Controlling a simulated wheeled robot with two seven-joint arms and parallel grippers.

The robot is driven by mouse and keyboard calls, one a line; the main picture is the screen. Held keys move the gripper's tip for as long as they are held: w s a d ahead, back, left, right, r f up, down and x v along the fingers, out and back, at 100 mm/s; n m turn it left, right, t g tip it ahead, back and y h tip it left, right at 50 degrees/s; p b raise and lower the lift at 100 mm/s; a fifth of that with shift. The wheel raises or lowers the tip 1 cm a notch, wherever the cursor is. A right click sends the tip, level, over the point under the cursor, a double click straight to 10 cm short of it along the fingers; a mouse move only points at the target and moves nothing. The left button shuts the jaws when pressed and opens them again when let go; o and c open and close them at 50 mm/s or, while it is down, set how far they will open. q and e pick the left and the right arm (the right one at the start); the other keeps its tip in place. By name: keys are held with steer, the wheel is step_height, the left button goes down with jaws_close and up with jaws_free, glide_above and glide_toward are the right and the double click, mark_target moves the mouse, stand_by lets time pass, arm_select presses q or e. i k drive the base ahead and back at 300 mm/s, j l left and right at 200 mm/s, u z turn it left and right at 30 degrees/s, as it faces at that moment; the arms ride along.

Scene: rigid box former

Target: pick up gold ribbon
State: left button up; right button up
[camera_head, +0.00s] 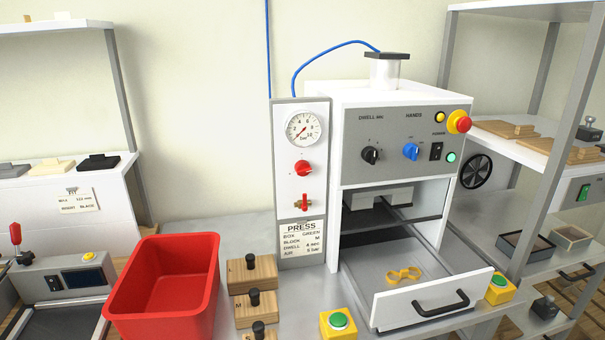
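The gold ribbon (404,275) is a small looped yellow-gold piece. It lies flat on the grey floor of the pulled-out drawer (449,290) of the white press (357,220), behind the drawer's white front with its black handle. Nothing covers it. Neither of my grippers shows in the head view.
A red bin (167,283) stands left of the press, with wooden blocks (252,272) with black knobs between them. Yellow boxes with green buttons (339,321) (499,284) flank the drawer. Shelves stand on both sides. The press body overhangs the drawer's back.

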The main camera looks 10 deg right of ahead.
mark_target(403, 274)
steer(key=z, duration=1.3)
